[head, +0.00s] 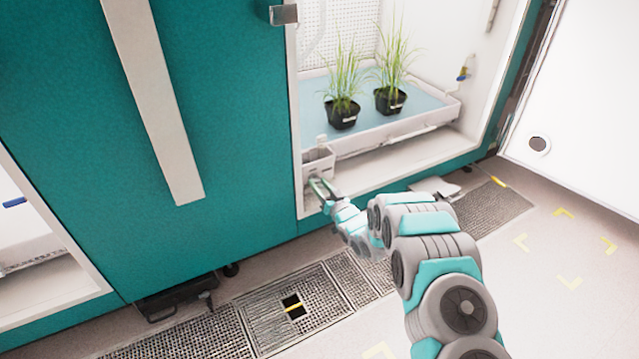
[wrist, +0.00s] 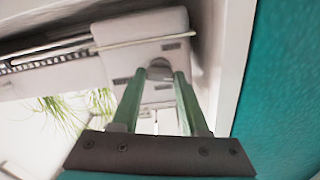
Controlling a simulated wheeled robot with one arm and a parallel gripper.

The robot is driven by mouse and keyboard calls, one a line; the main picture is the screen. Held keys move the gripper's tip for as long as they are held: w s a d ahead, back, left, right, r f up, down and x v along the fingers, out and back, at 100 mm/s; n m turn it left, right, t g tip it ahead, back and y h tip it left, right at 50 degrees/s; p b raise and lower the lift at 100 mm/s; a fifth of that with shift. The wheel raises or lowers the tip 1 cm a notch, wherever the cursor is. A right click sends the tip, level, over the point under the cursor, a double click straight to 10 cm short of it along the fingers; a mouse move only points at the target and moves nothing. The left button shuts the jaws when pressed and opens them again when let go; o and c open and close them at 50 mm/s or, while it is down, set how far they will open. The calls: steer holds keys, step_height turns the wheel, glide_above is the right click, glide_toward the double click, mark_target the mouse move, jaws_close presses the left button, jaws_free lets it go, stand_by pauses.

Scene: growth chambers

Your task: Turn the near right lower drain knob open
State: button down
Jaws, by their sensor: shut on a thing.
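The drain knob (wrist: 160,70) is a small grey rounded piece on the pale box in the wrist view. The green fingers of my gripper (wrist: 159,80) reach up to it, one on each side, and are shut on it. In the head view my gripper (head: 321,188) is at the lower left corner of the open chamber, just below the small pale box (head: 318,163). The knob itself is hidden there, so its turn angle cannot be told.
Two potted grasses (head: 342,112) stand on a blue-topped tray (head: 440,118) in the chamber. A teal wall panel (head: 215,110) is left of the opening. A white open door (head: 585,110) is at the right. Floor grates (head: 300,310) run below.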

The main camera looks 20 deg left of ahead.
steer(key=m+p, duration=0.2)
steer(key=m, duration=0.2)
steer(key=shift+m+p, duration=0.3)
steer(key=shift+p, duration=0.05)
steer(key=m+p, duration=0.2)
steer(key=m, duration=0.1)
steer(key=shift+r+m+p, duration=0.1)
steer(key=shift+m+p, duration=0.2)
steer(key=m+p, duration=0.2)
steer(key=shift+d+m, duration=0.1)
steer(key=shift+m, duration=0.3)
steer(key=shift+m+p, duration=0.8)
steer(key=shift+m, duration=0.3)
steer(key=shift+f+m+p, duration=0.2)
steer(key=shift+m+p, duration=0.4)
steer(key=shift+m, duration=0.3)
steer(key=shift+c, duration=2.1)
jaws_free()
